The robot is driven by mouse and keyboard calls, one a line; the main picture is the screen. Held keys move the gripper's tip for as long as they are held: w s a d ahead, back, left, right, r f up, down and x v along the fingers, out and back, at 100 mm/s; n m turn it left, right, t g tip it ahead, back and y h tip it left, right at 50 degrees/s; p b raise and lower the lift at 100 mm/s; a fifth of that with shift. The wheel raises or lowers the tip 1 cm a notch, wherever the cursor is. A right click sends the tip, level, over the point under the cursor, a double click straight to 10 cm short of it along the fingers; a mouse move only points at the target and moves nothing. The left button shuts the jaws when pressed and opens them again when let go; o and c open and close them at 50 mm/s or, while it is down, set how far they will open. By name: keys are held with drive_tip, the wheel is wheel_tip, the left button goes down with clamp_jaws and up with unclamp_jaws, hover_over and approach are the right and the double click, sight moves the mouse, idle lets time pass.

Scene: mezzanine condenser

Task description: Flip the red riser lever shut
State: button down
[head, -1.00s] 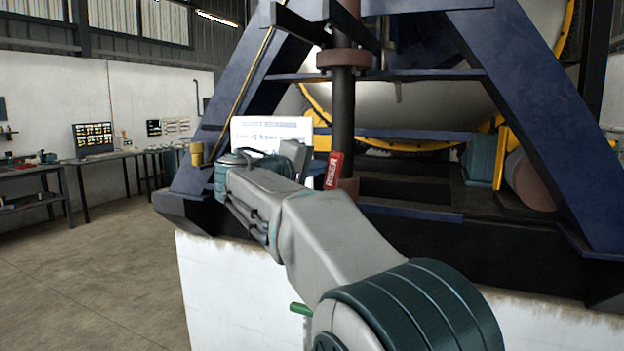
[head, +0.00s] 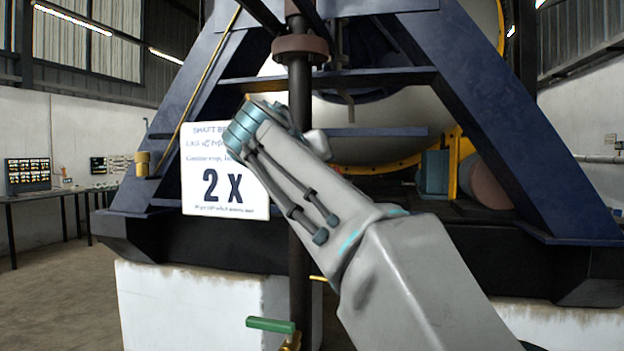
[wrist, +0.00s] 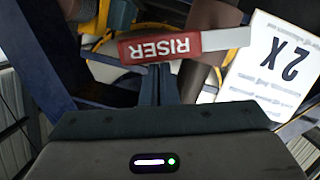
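The red lever marked RISER (wrist: 165,47) lies across the upper middle of the wrist view, with a pale grey stretch at its right end. My gripper (wrist: 159,72) points at it with two dark fingers close together. The fingertips are at the lever's lower edge in that view; I cannot tell whether they touch it. The lever does not lie between the fingers. In the head view my arm hides the lever and the fingers. The dark vertical riser pipe (head: 300,110) with a brown flange (head: 300,48) stands behind my arm.
A white sign reading 2 X (head: 226,190) hangs left of the pipe and also shows in the wrist view (wrist: 272,70). A green lever (head: 270,325) sits low by the pipe. Blue frame legs (head: 515,130) flank the tank, above a white plinth (head: 190,305).

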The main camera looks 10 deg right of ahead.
drive_tip(key=shift+s+d+f+m+y+b, duration=0.2)
drive_tip(key=shift+d+f+m+y+b, duration=0.25)
drive_tip(key=shift+f+m+b, duration=0.65)
drive_tip(key=shift+s+d+f+m+y+b, duration=0.2)
drive_tip(key=shift+d+f+m+b, duration=0.5)
drive_tip(key=shift+b, duration=0.7)
drive_tip(key=shift+a+r, duration=0.1)
drive_tip(key=shift+a, duration=0.1)
drive_tip(key=s+a+r+p, duration=0.3)
drive_tip(key=s+r, duration=0.3)
drive_tip(key=s, duration=0.3)
drive_tip(key=shift+a+r, duration=0.25)
drive_tip(key=shift+a, duration=0.1)
drive_tip(key=shift+p, duration=0.3)
